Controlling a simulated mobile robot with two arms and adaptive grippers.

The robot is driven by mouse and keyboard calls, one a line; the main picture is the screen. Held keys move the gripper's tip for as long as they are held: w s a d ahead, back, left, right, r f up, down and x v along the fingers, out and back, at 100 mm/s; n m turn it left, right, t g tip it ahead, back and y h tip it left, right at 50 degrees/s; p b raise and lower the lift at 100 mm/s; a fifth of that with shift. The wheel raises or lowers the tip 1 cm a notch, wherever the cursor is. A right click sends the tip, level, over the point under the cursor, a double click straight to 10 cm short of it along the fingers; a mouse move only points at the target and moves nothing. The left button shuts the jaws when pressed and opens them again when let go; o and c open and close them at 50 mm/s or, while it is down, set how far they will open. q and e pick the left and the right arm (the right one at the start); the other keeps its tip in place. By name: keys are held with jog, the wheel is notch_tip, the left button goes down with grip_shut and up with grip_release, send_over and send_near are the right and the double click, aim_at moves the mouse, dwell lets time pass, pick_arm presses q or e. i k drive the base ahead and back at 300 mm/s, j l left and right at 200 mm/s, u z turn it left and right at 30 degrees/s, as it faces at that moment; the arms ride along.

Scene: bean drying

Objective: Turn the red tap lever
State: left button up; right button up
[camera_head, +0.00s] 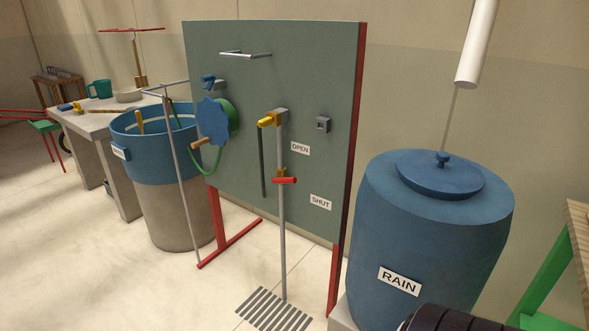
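The red tap lever (287,180) is a short red bar on a vertical grey pipe (282,230) in front of a green-grey panel (230,50). It lies roughly level, just below an orange fitting (281,172). An "OPEN" label (300,148) is on the panel up and right of the lever. A "SHUT" label (320,201) is lower right of it. A yellow piece (267,121) sticks out at the pipe's top. Neither gripper is in view; a dark ribbed part at the bottom right edge may be my arm.
A floor grate (275,310) lies below the pipe. A blue "RAIN" barrel (430,225) stands right of the panel. A blue-topped tub (155,150) stands to the left, near a table (95,120). Red feet (235,243) support the panel. The floor in front left is clear.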

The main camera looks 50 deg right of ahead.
aim_at(277, 179)
jog(key=i+z, duration=0.4)
jog(key=i+j+z, duration=0.15)
jog(key=z, duration=0.3)
jog(key=i+j+z, duration=0.25)
jog(key=z, duration=0.15)
jog(key=i+j+z, duration=0.25)
jog(key=z, duration=0.2)
jog(key=i+j+z, duration=0.1)
jog(key=j+z, duration=0.3)
